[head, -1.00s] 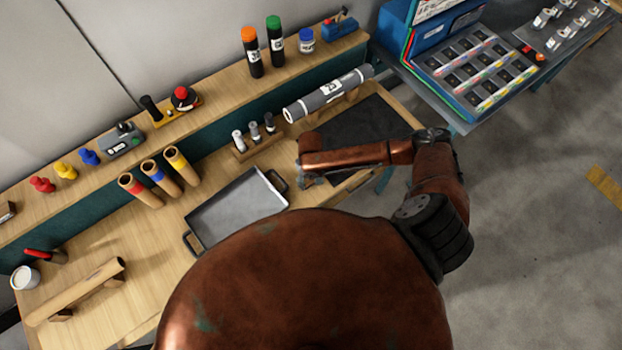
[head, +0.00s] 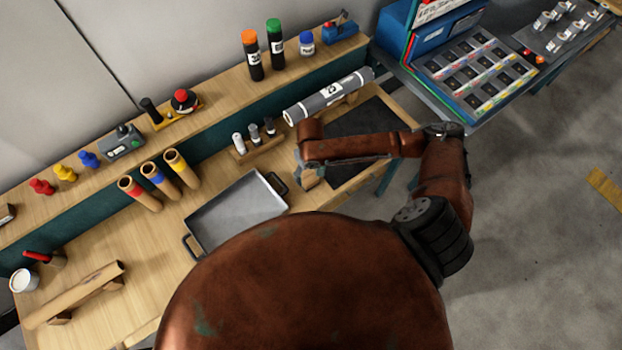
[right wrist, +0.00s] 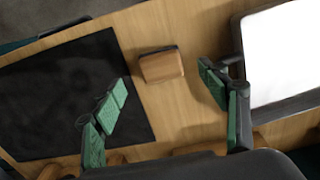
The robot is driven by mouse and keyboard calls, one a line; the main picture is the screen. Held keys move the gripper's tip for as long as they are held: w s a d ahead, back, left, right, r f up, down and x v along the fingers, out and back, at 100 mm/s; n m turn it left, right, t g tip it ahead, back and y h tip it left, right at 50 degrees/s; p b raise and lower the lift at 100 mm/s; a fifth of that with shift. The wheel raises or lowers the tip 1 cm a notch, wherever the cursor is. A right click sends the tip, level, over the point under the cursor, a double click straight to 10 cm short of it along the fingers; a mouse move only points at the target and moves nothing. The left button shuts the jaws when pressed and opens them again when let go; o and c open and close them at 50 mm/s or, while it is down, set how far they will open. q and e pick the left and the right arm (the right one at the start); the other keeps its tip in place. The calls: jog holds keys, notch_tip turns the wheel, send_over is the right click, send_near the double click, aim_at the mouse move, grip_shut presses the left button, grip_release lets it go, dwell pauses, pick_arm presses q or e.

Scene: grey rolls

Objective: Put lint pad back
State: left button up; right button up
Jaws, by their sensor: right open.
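A small wooden block with a dark edge, which seems to be the lint pad (right wrist: 162,66), lies on the bench between the dark mat and the tray in the right wrist view. In the head view the block (head: 308,180) shows partly under my right gripper (head: 312,170). In the right wrist view my right gripper (right wrist: 165,88) is open, its green-padded fingers apart, with the block beyond the gap and nothing held. My left gripper is not in view.
The metal tray (head: 236,212) lies left of the block, the dark mat (head: 372,122) right of it. A wooden holder with small bottles (head: 254,138) and a grey roll (head: 328,95) stand behind. Cardboard tubes (head: 160,180) stand further left.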

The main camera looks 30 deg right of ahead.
aim_at(311, 181)
jog(key=shift+r, duration=2.05)
